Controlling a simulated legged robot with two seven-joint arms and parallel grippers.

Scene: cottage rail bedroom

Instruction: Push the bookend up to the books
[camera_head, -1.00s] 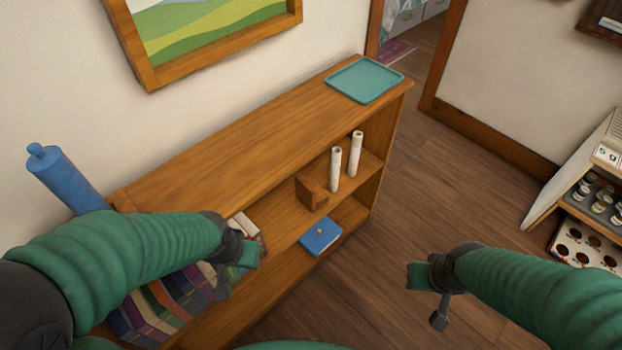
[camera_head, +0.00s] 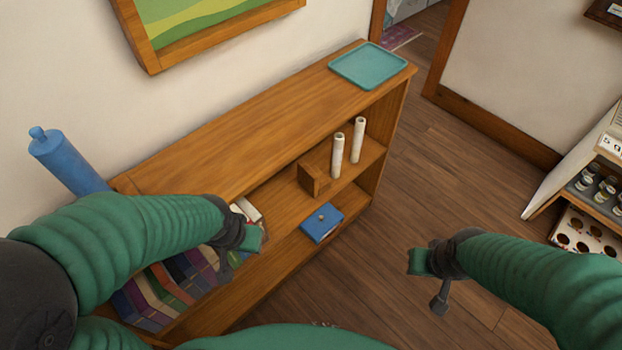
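The wooden bookend (camera_head: 312,180) is a brown block on the upper shelf, left of two white candle-like cylinders. The books (camera_head: 170,284) stand in a row at the left part of the bookcase, partly hidden by my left arm. Pale books (camera_head: 247,209) show at the right end of the upper row, with a gap of bare shelf between them and the bookend. My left gripper (camera_head: 250,247) is in front of the books' right end, left of the bookend and apart from it. My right gripper (camera_head: 430,280) hangs over the floor, right of the bookcase.
A teal tray (camera_head: 369,66) lies on the bookcase top (camera_head: 230,130). White cylinders (camera_head: 338,156) stand close right of the bookend. A blue box (camera_head: 321,222) lies on the lower shelf. A blue cylinder (camera_head: 68,160) is at left.

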